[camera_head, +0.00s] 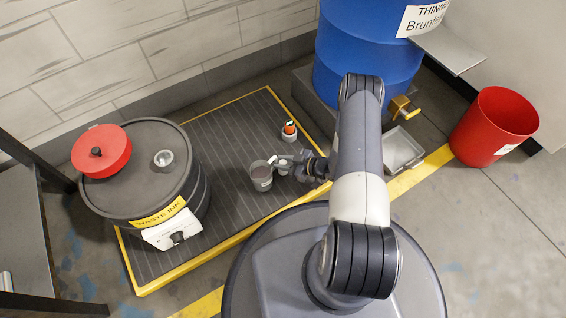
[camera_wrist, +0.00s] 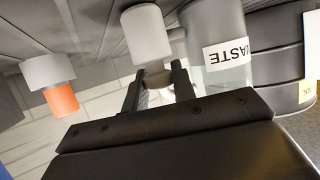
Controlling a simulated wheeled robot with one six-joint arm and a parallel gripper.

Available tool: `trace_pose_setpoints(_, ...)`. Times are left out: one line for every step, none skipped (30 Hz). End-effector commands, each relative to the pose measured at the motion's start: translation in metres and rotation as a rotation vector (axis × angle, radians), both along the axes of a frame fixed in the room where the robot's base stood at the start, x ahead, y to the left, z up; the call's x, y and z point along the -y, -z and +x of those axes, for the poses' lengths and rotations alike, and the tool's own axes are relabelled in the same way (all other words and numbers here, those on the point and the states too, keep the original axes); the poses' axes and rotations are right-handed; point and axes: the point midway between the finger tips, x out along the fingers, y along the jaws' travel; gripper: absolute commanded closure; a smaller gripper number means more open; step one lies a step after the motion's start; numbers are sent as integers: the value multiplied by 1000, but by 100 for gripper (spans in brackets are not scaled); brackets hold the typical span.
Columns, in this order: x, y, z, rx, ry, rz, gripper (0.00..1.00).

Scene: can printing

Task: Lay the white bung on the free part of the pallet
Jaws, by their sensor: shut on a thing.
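The white bung (camera_head: 284,171) is in my gripper (camera_head: 288,164), over the right half of the dark ribbed pallet (camera_head: 222,212), just right of the grey cup (camera_head: 261,183). In the wrist view the fingers (camera_wrist: 159,84) are shut on a pale rounded piece, partly hidden by them. A white cylinder (camera_wrist: 147,33) shows just past the fingertips; I cannot tell whether it is joined to that piece. I cannot tell whether the bung touches the pallet.
A waste ink drum (camera_head: 150,195) with a red lid-like piece (camera_head: 100,150) fills the pallet's left. An orange-topped piece (camera_head: 289,130) stands behind my gripper. A blue drum (camera_head: 365,50), metal tray (camera_head: 402,150) and red bin (camera_head: 492,130) are to the right. Bare slats lie in front of the cup.

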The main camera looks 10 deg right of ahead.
Motion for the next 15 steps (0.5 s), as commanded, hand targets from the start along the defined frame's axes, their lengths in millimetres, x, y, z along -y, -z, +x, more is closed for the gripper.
trace_pose_setpoints(0,2,0,-1,0,1,97)
trace_pose_setpoints(0,3,0,-1,0,1,97)
trace_pose_setpoints(0,2,0,0,0,0,71)
trace_pose_setpoints(0,2,0,0,0,0,69)
trace_pose_setpoints(0,2,0,0,0,0,66)
trace_pose_setpoints(0,2,0,0,0,0,63)
trace_pose_setpoints(0,2,0,0,0,0,61)
trace_pose_setpoints(0,2,0,0,0,0,58)
trace_pose_setpoints(0,2,0,0,0,0,55)
trace_pose_setpoints(0,2,0,0,0,0,53)
trace_pose_setpoints(0,2,0,0,0,0,53)
trace_pose_setpoints(0,2,0,0,0,0,53)
trace_pose_setpoints(0,2,0,0,0,0,53)
trace_pose_setpoints(0,2,0,0,0,0,53)
trace_pose_setpoints(0,2,0,0,0,0,53)
